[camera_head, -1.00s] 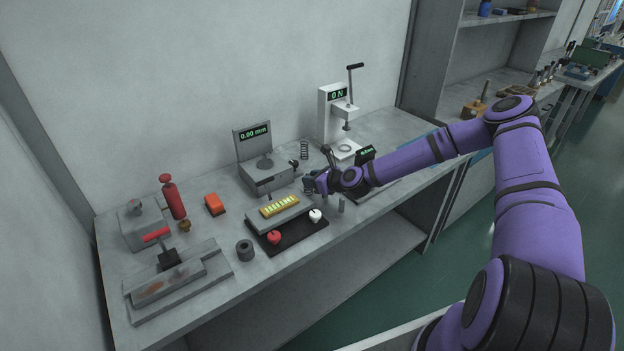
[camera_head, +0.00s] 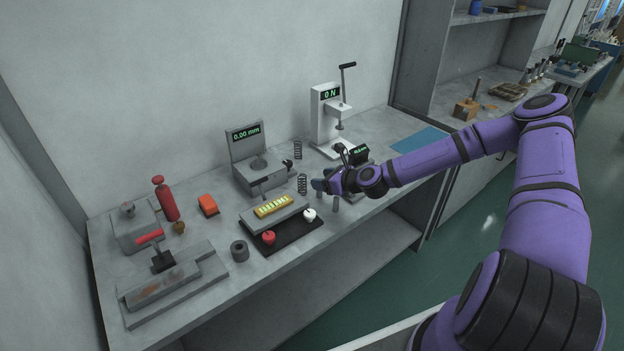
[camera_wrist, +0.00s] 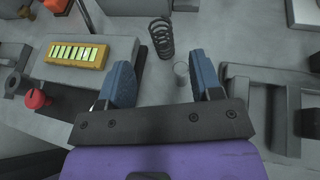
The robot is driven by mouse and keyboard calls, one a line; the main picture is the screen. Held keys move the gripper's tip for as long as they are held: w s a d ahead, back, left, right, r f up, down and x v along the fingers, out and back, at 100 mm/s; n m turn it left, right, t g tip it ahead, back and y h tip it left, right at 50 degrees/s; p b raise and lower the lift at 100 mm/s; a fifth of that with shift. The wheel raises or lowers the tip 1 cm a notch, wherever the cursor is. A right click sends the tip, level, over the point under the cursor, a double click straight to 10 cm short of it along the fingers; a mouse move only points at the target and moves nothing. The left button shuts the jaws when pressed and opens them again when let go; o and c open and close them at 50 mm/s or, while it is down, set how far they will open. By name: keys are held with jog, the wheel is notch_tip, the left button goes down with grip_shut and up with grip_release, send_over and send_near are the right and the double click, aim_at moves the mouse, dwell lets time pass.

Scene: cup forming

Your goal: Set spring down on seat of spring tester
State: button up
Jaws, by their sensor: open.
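A dark coil spring (camera_head: 302,184) stands on the bench just left of my gripper. In the wrist view a spring (camera_wrist: 161,38) stands beyond my fingertips, apart from them. A second spring (camera_head: 298,150) stands farther back, near the wall. The white spring tester (camera_head: 325,115) stands at the back right, its display reading 0 N and its lever raised. Its base (camera_head: 322,149) shows, but the seat is partly hidden and no spring is visible on it. My gripper (camera_head: 318,186) is open and empty, low over the bench; its blue fingers (camera_wrist: 160,65) are wide apart in the wrist view.
A small metal cylinder (camera_head: 336,203) stands close to my gripper. A grey gauge (camera_head: 262,175) reading 0.00 mm and a black tray (camera_head: 290,234) with red and white knobs lie left. A dark-display fixture (camera_head: 358,153) is behind my wrist. A blue mat (camera_head: 420,139) lies right.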

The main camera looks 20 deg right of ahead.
jog(key=shift+v, duration=2.15)
